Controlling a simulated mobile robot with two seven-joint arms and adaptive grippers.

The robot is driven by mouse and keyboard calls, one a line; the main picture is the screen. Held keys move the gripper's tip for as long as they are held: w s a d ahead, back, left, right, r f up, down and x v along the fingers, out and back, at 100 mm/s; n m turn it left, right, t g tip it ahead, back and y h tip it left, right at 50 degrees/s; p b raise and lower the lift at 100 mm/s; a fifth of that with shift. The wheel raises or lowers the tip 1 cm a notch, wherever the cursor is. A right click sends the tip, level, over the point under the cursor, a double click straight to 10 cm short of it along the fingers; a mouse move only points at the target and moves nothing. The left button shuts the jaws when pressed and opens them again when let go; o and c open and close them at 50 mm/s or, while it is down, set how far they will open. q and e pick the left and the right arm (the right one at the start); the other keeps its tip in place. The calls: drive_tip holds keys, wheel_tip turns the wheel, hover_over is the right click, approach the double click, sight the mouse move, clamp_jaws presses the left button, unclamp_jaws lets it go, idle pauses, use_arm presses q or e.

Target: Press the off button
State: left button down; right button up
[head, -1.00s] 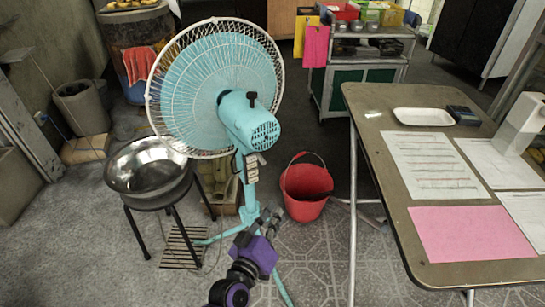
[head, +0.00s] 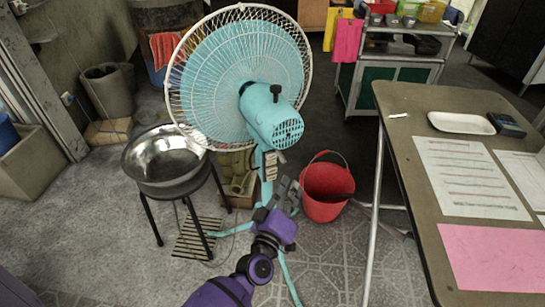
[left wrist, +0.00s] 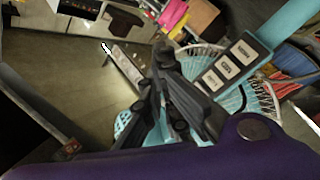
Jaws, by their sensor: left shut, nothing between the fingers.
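The teal standing fan (head: 270,120) faces away from me and has a button panel (head: 270,168) on its post below the motor. In the left wrist view the dark panel (left wrist: 216,88) shows pale rectangular buttons in a row, right of the fingers. I cannot read which button is off. My left gripper (head: 287,184) is shut and empty, just below and right of the panel in the head view. In the left wrist view its fingertips (left wrist: 163,52) are together, beside the panel and seemingly apart from it. My right gripper is in neither view.
A red bucket (head: 326,204) stands right of the fan post. A steel bowl (head: 165,160) sits on a black stool to the left. A table (head: 420,200) with papers and a white tray (head: 462,123) fills the right side. The floor in front is mostly clear.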

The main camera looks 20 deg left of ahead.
sight(272, 156)
use_arm(q)
drive_tip(key=w+a+b, duration=0.1)
drive_tip(key=w+a, duration=0.4)
drive_tip(key=shift+w+b, duration=0.15)
drive_tip(key=shift+b, duration=0.2)
idle(0.8)
drive_tip(key=shift+w+a, duration=0.1)
drive_tip(key=shift+a, duration=0.05)
idle(0.4)
drive_tip(key=shift+w+a, duration=0.2)
drive_tip(key=shift+a, duration=0.05)
